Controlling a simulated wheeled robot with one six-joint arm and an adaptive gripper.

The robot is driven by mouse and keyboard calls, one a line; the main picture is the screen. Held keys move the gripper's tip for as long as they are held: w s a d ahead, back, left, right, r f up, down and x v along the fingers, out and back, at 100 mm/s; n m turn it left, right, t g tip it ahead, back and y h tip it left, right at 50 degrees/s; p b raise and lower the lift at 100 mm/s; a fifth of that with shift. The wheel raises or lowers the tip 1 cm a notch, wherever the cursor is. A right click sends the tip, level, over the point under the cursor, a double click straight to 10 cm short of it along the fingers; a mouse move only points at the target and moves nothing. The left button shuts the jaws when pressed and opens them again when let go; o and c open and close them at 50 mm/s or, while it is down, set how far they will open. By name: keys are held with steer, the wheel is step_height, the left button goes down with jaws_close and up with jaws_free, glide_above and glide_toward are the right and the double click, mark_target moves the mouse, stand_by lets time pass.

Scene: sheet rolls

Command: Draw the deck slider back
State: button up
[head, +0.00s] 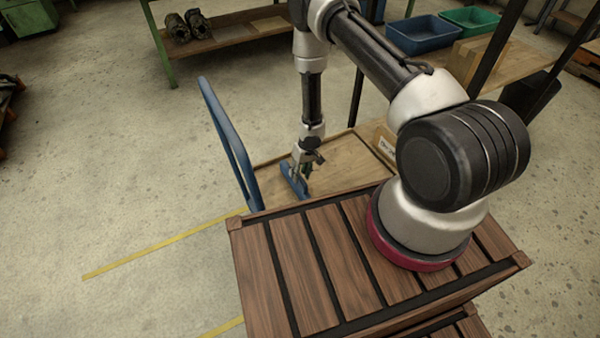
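A wooden deck (345,165) with a blue upright push handle (232,140) at its left lies beyond the dark slatted top. A small blue piece (293,181), which looks like the deck slider, sits near the deck's left end. My gripper (307,168) points down at this blue piece, just above it or touching it; I cannot tell which. The fingers are small and dark here, so I cannot see whether they are open or closed on it. A small green bit shows beside the fingers.
A workbench (505,65) with a blue bin (423,35) and a green bin (469,19) is behind. A low shelf (235,30) holds dark parts at the back.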

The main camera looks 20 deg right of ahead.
jaws_close()
steer(key=shift+a, duration=0.1)
steer(key=s+a, duration=0.2)
steer(key=a, duration=1.2)
steer(key=shift+s, duration=0.4)
steer(key=shift+a, duration=0.1)
jaws_free()
step_height(320, 180, up, 12)
steer(key=d, duration=0.2)
steer(key=shift+w+d, duration=0.15)
steer(key=shift+w, duration=0.05)
